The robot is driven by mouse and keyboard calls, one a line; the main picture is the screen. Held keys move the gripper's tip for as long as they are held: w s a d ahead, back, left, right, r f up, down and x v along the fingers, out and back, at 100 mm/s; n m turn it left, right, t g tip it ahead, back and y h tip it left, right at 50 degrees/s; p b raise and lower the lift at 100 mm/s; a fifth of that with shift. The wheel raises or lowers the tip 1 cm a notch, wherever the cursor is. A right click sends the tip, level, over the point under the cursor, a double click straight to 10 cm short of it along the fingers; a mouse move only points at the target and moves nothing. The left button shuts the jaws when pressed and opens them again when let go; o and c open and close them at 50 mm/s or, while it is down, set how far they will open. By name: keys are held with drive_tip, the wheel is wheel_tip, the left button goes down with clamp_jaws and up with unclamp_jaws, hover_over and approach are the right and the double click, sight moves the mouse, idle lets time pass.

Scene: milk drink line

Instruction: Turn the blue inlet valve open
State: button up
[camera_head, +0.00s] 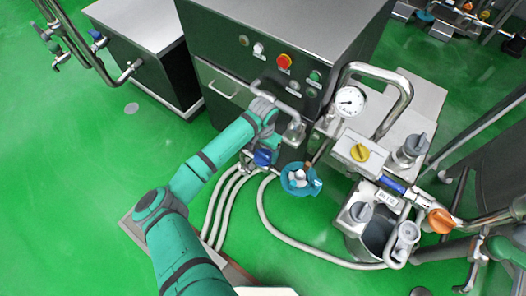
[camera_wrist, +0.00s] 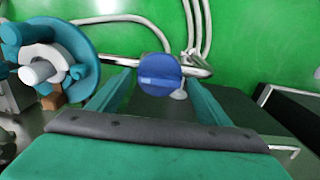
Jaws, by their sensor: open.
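The blue inlet valve knob (camera_wrist: 159,73) is a round disc with a raised grip bar across it, on a metal pipe in the wrist view. The bar lies nearly level in that picture. My gripper (camera_wrist: 159,84) is open, with one teal finger to each side of the knob; I cannot tell whether either finger touches it. In the head view the blue knob (camera_head: 264,158) shows just below my gripper (camera_head: 265,148), partly hidden by the arm's end.
A teal round fitting with a white centre (camera_wrist: 45,60) stands left of the knob; it also shows in the head view (camera_head: 298,179). Pale hoses (camera_head: 225,205) run over the green floor. A steel cabinet (camera_head: 225,85) with buttons stands behind. Pumps and pipes with an orange valve (camera_head: 440,221) crowd the right.

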sight(263, 154)
wheel_tip(263, 154, up, 11)
idle(0.5)
drive_tip(key=shift+f, duration=0.1)
idle(0.3)
